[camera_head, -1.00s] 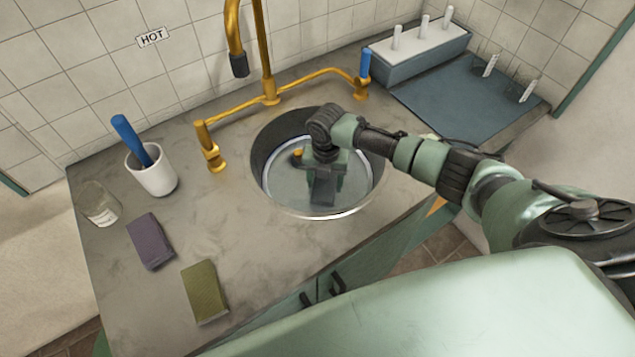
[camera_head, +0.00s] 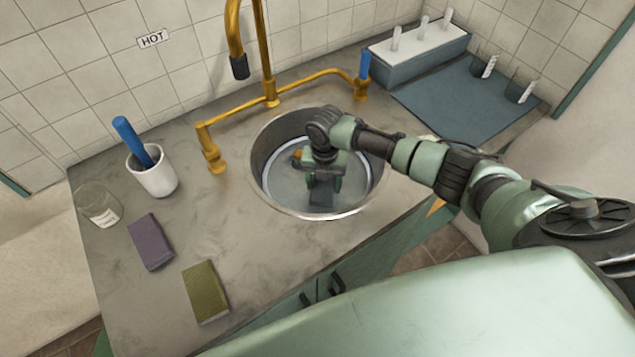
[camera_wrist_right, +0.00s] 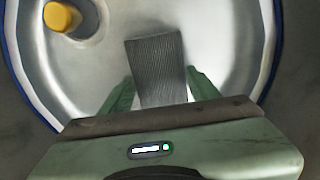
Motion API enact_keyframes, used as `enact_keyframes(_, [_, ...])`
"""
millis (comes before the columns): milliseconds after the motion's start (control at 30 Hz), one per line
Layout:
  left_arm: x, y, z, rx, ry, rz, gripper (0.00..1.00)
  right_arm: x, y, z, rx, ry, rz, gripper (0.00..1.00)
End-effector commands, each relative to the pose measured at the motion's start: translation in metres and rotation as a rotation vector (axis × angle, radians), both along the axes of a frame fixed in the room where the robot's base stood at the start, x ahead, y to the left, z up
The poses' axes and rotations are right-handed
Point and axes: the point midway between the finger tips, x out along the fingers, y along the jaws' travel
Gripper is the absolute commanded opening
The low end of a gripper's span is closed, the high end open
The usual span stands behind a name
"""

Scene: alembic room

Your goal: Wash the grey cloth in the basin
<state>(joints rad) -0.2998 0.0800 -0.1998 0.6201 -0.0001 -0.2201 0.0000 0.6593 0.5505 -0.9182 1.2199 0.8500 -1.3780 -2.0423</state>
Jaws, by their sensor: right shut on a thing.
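The round metal basin (camera_head: 262,170) is set into the grey counter. My right gripper (camera_head: 323,190) reaches down inside it. In the right wrist view the gripper (camera_wrist_right: 160,98) is shut on the grey cloth (camera_wrist_right: 156,60), a ribbed dark grey piece between the two green fingers. The cloth (camera_head: 322,197) shows in the head view as a dark patch low in the basin, partly hidden by the gripper. A yellow plug-like piece (camera_wrist_right: 62,17) stands in the basin, apart from the cloth. My left gripper is not in view.
A brass tap (camera_head: 268,50) with a blue-handled valve (camera_head: 364,66) stands behind the basin. A white cup with a blue-handled brush (camera_head: 153,178), a glass jar (camera_head: 98,204), a purple sponge (camera_head: 150,243) and a green sponge (camera_head: 205,292) are left. A blue mat (camera_head: 450,105) lies right.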

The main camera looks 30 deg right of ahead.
Motion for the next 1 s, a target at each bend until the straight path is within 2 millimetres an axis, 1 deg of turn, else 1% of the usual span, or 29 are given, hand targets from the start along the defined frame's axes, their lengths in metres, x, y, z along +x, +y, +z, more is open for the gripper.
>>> enact_keyframes(167, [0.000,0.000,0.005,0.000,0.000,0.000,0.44,0.000,0.001,0.005,0.000,0.000,0.000,0.29])
enact_keyframes(1000, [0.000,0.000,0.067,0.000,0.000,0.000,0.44,0.000,0.001,0.073,-0.001,-0.001,0.000,0.29])
